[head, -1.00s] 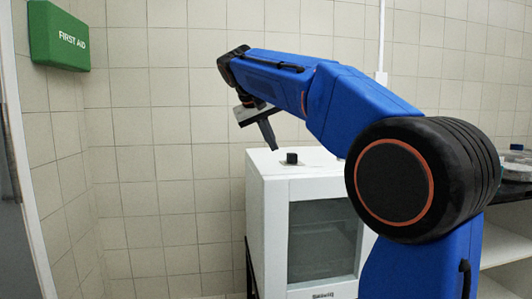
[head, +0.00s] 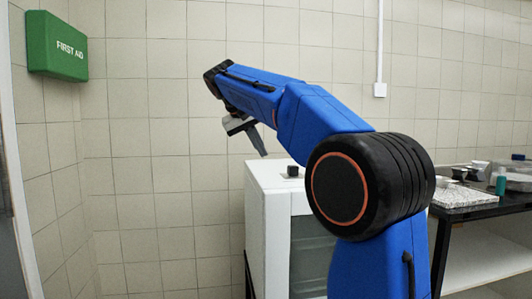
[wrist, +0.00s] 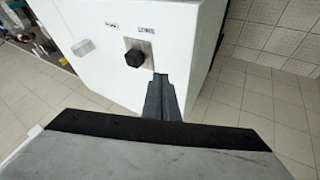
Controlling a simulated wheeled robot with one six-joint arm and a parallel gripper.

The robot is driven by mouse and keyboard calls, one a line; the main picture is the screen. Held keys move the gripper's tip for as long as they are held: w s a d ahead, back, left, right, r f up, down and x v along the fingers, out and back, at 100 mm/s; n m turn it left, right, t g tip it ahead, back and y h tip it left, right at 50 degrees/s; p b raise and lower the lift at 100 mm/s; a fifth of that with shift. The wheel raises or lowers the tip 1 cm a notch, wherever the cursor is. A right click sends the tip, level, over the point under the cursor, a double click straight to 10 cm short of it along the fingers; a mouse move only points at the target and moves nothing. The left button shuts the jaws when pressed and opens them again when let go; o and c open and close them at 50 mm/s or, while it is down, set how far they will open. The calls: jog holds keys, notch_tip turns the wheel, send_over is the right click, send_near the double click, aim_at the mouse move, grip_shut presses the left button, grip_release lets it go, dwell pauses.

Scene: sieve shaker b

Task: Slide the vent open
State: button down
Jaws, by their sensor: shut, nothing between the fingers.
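The vent's small black knob (head: 293,171) stands on a light plate on top of the white cabinet (head: 265,215). My gripper (head: 263,154) is shut and empty, pointing down to the left of the knob in the head view. In the wrist view its fingertips (wrist: 160,78) show just right of the knob, with a visible gap. The fingertips are apart from the knob.
A dark bench (head: 480,205) with bottles and trays stands at the right. A green first aid box (head: 56,46) hangs on the tiled wall at the left. A pale small block (wrist: 83,47) shows on the cabinet in the wrist view. Room left of the cabinet is free.

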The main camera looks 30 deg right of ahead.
send_near(287, 175)
jog(key=f, duration=0.1)
jog(key=w+a+f, duration=0.1)
jog(key=f, duration=0.1)
jog(key=shift+w+a+f, duration=0.2)
jog(key=shift+w+a, duration=0.2)
jog(key=shift+s+d+f, duration=0.1)
jog(key=shift+d+f, duration=0.05)
jog(key=shift+d, duration=0.4)
jog(key=shift+s+d+f, duration=0.1)
jog(key=shift+d, duration=0.45)
jog(key=shift+s+d, duration=0.25)
jog(key=shift+d, duration=0.7)
jog(key=d, duration=0.2)
jog(key=s+d, duration=0.1)
jog(key=d, duration=0.1)
jog(key=s+d, duration=0.1)
jog(key=d, duration=0.2)
jog(key=shift+d, duration=0.1)
jog(key=shift+s, duration=0.1)
